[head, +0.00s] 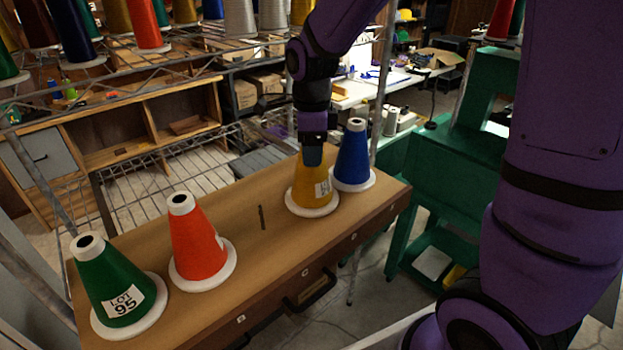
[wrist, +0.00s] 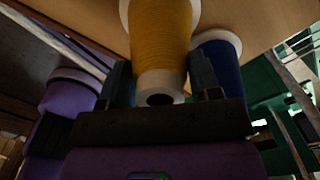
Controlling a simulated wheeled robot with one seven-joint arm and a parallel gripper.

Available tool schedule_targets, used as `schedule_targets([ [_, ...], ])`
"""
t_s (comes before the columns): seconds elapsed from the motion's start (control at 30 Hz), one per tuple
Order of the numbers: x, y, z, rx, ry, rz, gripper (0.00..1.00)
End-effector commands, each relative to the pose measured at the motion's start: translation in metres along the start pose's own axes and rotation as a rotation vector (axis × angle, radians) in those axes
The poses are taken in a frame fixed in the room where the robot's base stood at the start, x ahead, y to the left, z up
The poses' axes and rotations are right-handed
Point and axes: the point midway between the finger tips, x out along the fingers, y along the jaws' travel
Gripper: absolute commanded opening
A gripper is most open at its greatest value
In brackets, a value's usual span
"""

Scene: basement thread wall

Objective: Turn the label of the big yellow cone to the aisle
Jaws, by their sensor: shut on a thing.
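The big yellow cone (head: 311,190) stands upright on its white base on the wooden cabinet top (head: 262,225). My gripper (head: 312,157) comes down from above and is shut on the top of the yellow cone. In the wrist view the yellow cone (wrist: 162,40) sits between the two fingers (wrist: 160,85), with its hollow tip towards the camera. No label shows on it in the wrist view.
A blue cone (head: 353,158) stands close behind the yellow one at the right. An orange cone (head: 197,240) and a green cone (head: 112,285) with a "LOT 95" label stand at the left. Wire shelving (head: 150,65) with more cones is behind.

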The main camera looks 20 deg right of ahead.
Motion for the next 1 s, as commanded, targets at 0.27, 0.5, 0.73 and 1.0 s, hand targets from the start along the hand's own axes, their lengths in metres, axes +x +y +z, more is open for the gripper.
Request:
schedule_targets([
  [0.27,-0.0003,0.0000,0.0003,0.123,-0.001,-0.001,0.37],
  [0.5,-0.0001,-0.0001,0.0002,0.121,-0.001,-0.001,0.37],
  [0.73,0.0025,0.0000,0.0002,0.120,0.000,0.000,0.37],
  [1.0,0.0039,0.0000,0.0002,0.120,0.000,0.000,0.37],
])
